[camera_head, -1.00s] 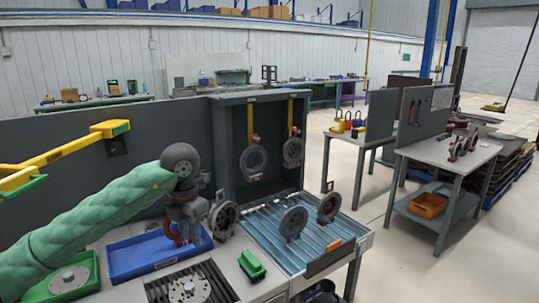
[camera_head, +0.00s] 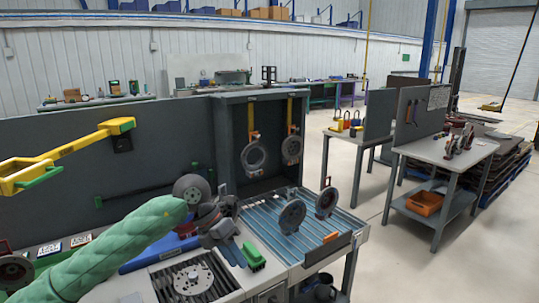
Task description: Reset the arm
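My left arm, in a green quilted sleeve, comes in from the lower left. Its dark grey gripper (camera_head: 228,238) is over the workbench, between the blue tray (camera_head: 145,260) and the slatted blue rack (camera_head: 268,215). The gripper is seen at an angle and its fingers overlap dark parts, so I cannot tell whether it is open or shut. My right gripper is not in view. Two round grey flanges, a nearer one (camera_head: 292,215) and a farther one (camera_head: 326,201), stand on the rack. Two more hang from yellow hooks, left (camera_head: 254,157) and right (camera_head: 291,149).
A green block (camera_head: 253,257) lies just right of the gripper. A grey round fixture (camera_head: 193,279) is on the bench below it. A yellow beam with green ends (camera_head: 65,152) juts in at left. A side table (camera_head: 440,152) stands right, with open floor between.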

